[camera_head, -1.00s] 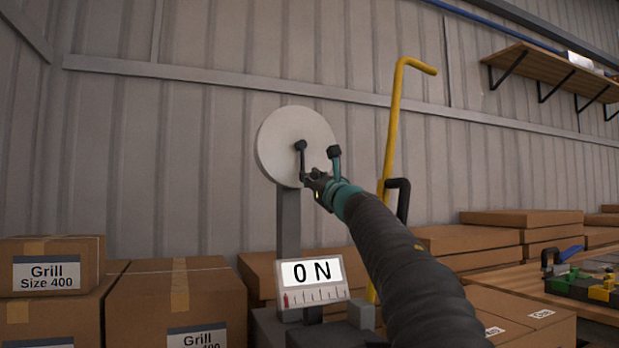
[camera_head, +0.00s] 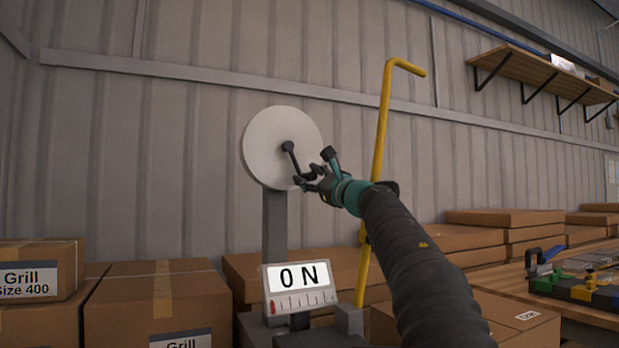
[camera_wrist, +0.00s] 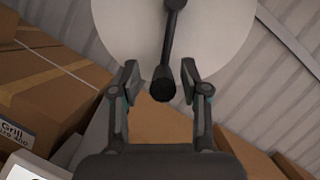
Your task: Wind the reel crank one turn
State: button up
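The reel is a pale round disc (camera_head: 262,150) on a grey post, upright in front of the wall. Its dark crank (camera_head: 291,157) runs from the hub down and slightly right. In the wrist view the crank arm (camera_wrist: 171,45) comes down from the hub to a dark handle knob (camera_wrist: 163,84). My gripper (camera_head: 314,168) is at the crank's lower end. In the wrist view my gripper (camera_wrist: 160,76) has its fingers apart, one on each side of the knob. A gap shows on the left.
A bent yellow bar (camera_head: 380,140) rises behind my arm. Cardboard boxes (camera_head: 160,305) stand at left and right. A wooden shelf (camera_head: 540,75) is high on the right wall.

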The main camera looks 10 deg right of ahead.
jog(key=shift+d, duration=0.15)
jog(key=v, duration=1.2)
